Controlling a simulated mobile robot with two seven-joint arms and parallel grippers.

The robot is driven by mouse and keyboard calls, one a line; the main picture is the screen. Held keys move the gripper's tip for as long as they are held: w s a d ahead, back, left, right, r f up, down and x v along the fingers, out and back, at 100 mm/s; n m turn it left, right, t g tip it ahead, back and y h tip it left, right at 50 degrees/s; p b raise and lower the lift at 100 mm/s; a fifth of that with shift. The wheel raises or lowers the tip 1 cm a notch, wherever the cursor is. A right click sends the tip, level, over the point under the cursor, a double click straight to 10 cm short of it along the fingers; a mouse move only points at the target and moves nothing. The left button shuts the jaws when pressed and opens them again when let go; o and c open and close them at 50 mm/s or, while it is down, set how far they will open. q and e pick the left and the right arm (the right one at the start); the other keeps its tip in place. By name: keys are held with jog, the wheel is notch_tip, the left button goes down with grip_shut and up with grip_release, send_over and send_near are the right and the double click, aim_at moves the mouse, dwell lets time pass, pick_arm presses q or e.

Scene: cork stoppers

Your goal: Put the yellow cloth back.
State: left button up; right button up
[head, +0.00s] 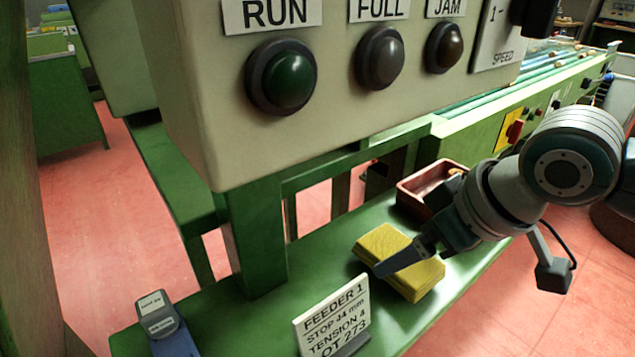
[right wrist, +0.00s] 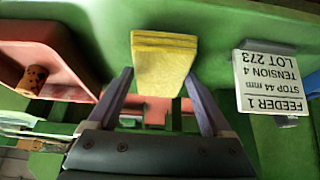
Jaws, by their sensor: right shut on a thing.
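The yellow cloth (head: 418,284) is a folded, ridged pad over the green shelf in the head view. It also shows between my fingers in the right wrist view (right wrist: 164,62). My right gripper (head: 400,260) is shut on it, one dark finger lying across its near side in the head view. I cannot tell whether the cloth touches the shelf or is just above it. My left gripper is not in view.
A red tray (head: 412,184) with a cork (right wrist: 34,80) stands behind the cloth. A white FEEDER 1 card (head: 330,318) stands in front to the left. A grey-blue object (head: 160,318) is at far left. The control box (head: 210,130) overhangs the green shelf (head: 235,325).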

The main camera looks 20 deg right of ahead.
aim_at(387, 242)
jog(key=w, duration=0.1)
jog(key=w+a, duration=0.1)
jog(key=w+b, duration=0.1)
jog(key=w, duration=0.1)
jog(key=shift+a, duration=0.25)
jog(key=shift+s+d+f, duration=0.1)
jog(key=shift+s+f, duration=0.05)
jog(key=shift+f, duration=0.5)
jog(key=shift+s+f, duration=0.1)
jog(key=shift+s, duration=0.05)
jog(key=o, duration=1)
jog(key=shift+s+d+r, duration=0.1)
jog(key=shift+s+r, duration=0.05)
jog(key=shift+r, duration=0.35)
jog(key=p+v, duration=0.4)
jog(key=v, duration=0.6)
jog(key=shift+s+r, duration=0.15)
jog(key=shift+r, duration=0.05)
jog(key=s+a+f, duration=0.3)
jog(key=s+a, duration=0.3)
jog(key=s, duration=0.6)
jog(key=s+d+m+g+h, duration=0.1)
jog(key=s, duration=0.2)
jog(key=s+d+g, duration=0.1)
jog(key=s, duration=0.2)
jog(key=shift+m+h, duration=0.4)
